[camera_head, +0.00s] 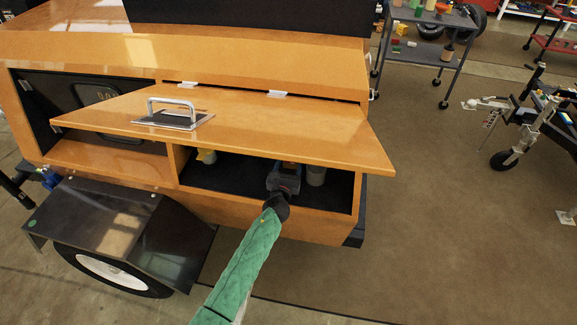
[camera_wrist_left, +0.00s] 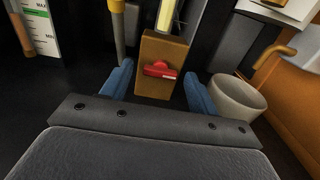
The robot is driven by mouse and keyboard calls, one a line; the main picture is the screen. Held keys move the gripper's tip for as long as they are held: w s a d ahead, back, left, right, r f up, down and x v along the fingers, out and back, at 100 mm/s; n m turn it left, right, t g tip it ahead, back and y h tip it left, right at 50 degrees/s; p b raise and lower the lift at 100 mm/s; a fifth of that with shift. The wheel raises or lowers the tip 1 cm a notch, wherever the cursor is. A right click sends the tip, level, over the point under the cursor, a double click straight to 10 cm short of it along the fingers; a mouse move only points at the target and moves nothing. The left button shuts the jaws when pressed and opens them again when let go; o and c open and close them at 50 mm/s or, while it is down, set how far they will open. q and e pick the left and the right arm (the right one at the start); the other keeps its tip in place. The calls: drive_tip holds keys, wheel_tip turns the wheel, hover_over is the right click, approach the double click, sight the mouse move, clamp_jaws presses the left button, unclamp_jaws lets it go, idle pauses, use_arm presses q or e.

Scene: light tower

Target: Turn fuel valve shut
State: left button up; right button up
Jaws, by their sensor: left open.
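The fuel valve's red handle (camera_wrist_left: 160,69) lies roughly crosswise on the front of a brown block (camera_wrist_left: 152,88) in the left wrist view. A yellow-and-grey piece (camera_wrist_left: 167,14) rises behind the block. My left gripper (camera_wrist_left: 159,72) is open, with one blue finger on each side of the red handle and apparently clear of it. In the head view my left gripper (camera_head: 285,178) reaches into the open right compartment (camera_head: 232,181) of the orange trailer (camera_head: 318,228). The valve is hidden there. My right gripper is not in view.
A white cup-like piece (camera_wrist_left: 238,96) stands close right of the right finger. A yellow-topped rod (camera_wrist_left: 118,30) stands at the left. The raised orange door (camera_head: 270,135) hangs above my gripper.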

use_arm(q)
drive_tip(key=c, duration=1)
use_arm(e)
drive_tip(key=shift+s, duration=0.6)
use_arm(q)
drive_tip(key=shift+f+n+b, duration=0.1)
drive_tip(key=shift+n+b, duration=0.3)
drive_tip(key=shift+n, duration=0.3)
drive_tip(key=shift+n+b, duration=0.3)
drive_tip(key=shift+n, duration=0.5)
drive_tip(key=shift+n+b, duration=0.8)
drive_tip(key=shift+n, duration=1.2)
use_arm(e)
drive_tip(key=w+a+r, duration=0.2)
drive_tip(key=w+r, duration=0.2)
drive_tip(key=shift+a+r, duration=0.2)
